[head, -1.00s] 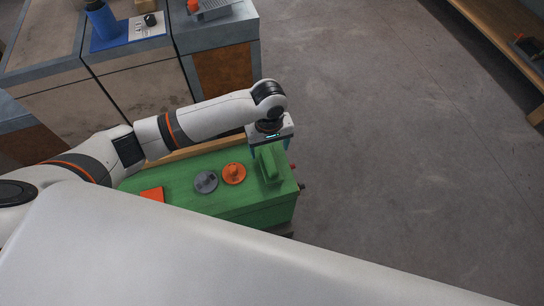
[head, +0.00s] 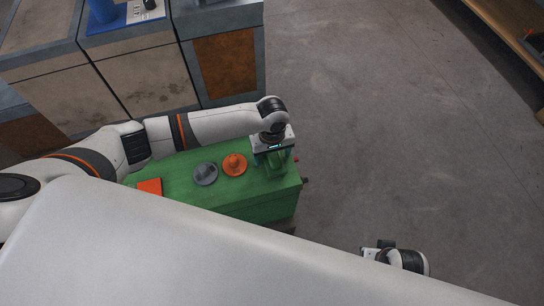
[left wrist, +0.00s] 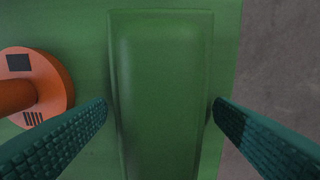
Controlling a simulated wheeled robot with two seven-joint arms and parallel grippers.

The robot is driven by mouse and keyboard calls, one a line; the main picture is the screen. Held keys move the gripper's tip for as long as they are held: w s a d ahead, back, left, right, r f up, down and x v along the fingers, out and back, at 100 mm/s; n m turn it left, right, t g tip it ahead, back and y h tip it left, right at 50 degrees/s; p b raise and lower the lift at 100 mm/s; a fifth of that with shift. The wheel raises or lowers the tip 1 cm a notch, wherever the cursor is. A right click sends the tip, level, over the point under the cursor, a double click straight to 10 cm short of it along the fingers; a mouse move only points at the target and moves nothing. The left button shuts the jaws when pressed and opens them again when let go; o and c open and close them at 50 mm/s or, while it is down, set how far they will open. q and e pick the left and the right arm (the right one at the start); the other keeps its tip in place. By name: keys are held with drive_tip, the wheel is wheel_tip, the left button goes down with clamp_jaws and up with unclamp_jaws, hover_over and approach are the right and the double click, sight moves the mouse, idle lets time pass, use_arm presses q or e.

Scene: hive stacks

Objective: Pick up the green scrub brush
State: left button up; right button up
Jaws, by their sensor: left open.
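The green scrub brush (head: 278,167) is a green block near the right end of a green tabletop (head: 222,199). My left gripper (head: 273,158) is over it, pointing down, partly covering it in the head view. In the left wrist view the brush (left wrist: 160,60) fills the middle, running lengthwise. The open left gripper (left wrist: 160,108) has one teal ridged finger on each side of it. The fingertips are close to its sides; I cannot tell if they touch. Part of my right arm shows at the lower right of the head view; its jaws are not clear.
An orange round piece with a knob (head: 235,164) sits left of the brush. It also shows in the left wrist view (left wrist: 38,88). A grey disc (head: 205,174) and an orange flat piece (head: 149,187) lie further left. Cabinets (head: 140,80) stand behind. Open floor (head: 400,130) is at right.

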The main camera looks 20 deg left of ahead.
use_arm(q)
drive_tip(key=shift+f, duration=0.25)
use_arm(e)
drive_tip(key=shift+r, duration=0.25)
use_arm(q)
drive_tip(key=shift+c, duration=0.4)
drive_tip(key=c, duration=1)
drive_tip(key=shift+r, duration=0.15)
drive_tip(key=shift+r, duration=0.2)
wheel_tip(320, 180, up, 8)
drive_tip(key=p, duration=0.3)
drive_tip(key=shift+r, duration=0.75)
use_arm(e)
wheel_tip(320, 180, down, 11)
drive_tip(key=s, duration=0.2)
drive_tip(key=shift+s+d+r+g, duration=0.15)
drive_tip(key=shift+s+g, duration=0.15)
drive_tip(key=shift+s, duration=0.05)
